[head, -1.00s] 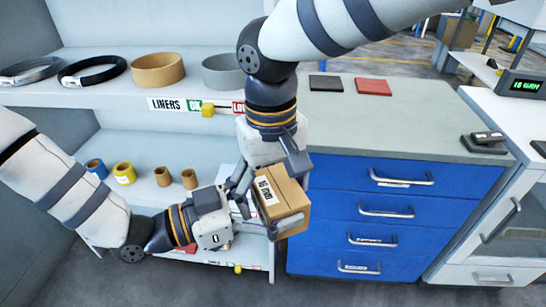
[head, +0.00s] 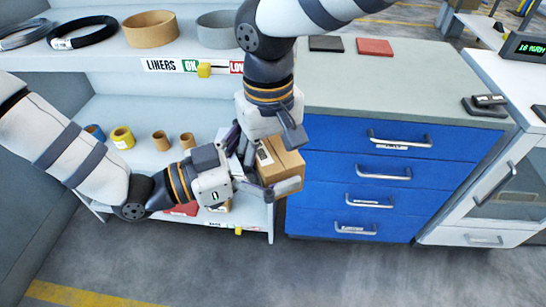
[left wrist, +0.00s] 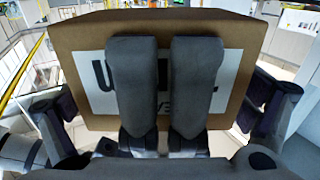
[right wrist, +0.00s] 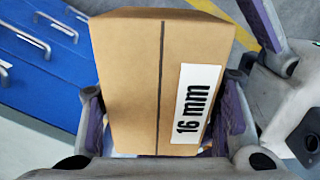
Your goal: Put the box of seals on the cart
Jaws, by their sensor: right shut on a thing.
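The box of seals (head: 284,158) is a brown carton, held in the air in front of the shelf and the blue drawers. A white "16 mm" label shows on it in the right wrist view (right wrist: 195,103). My right gripper (head: 272,152) comes down from above and is shut on the box, one finger on each side (right wrist: 162,120). My left gripper (head: 268,165) comes in from the left and is open beside the box, its near finger apart from the carton. The left wrist view shows the box close up (left wrist: 85,38), its label partly covered by two dark grey finger parts. No cart can be made out.
A shelf (head: 150,85) with rings and rolls stands at the left. A blue drawer cabinet (head: 345,180) with a grey top (head: 450,75) stands right behind the box. A white bench with a scale display (head: 524,46) is at far right. The floor (head: 300,275) in front is clear.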

